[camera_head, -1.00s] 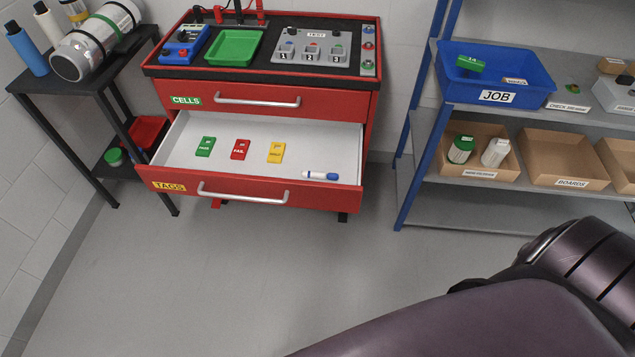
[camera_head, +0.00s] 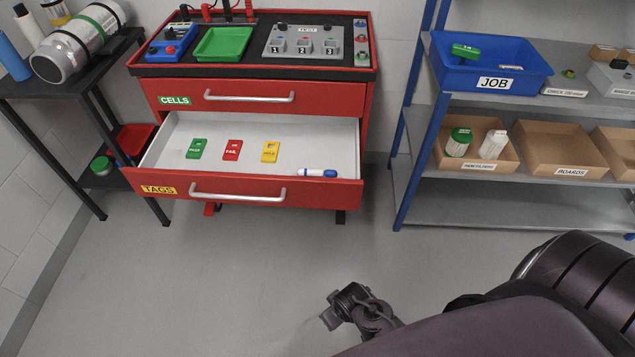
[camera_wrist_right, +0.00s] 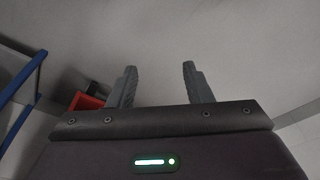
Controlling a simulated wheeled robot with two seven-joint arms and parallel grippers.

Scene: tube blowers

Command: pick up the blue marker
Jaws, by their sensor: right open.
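The blue marker (camera_head: 317,173) has a white body and a blue cap end. It lies in the open TAGS drawer (camera_head: 230,130), at the front right near the drawer's front wall. My right gripper (camera_head: 345,305) shows partly in the head view, low over the floor in front of the cabinet and well short of the drawer. In the right wrist view its two fingers (camera_wrist_right: 158,85) are spread apart with nothing between them. The marker is not seen in the right wrist view. My left gripper is not in view.
Green, red and yellow tags (camera_head: 232,150) lie in the same drawer. The drawer front has a silver handle (camera_head: 238,196). A blue-framed shelf (camera_head: 410,140) with a blue JOB bin (camera_head: 493,92) stands right. A black table (camera_head: 70,90) stands left. The floor between is clear.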

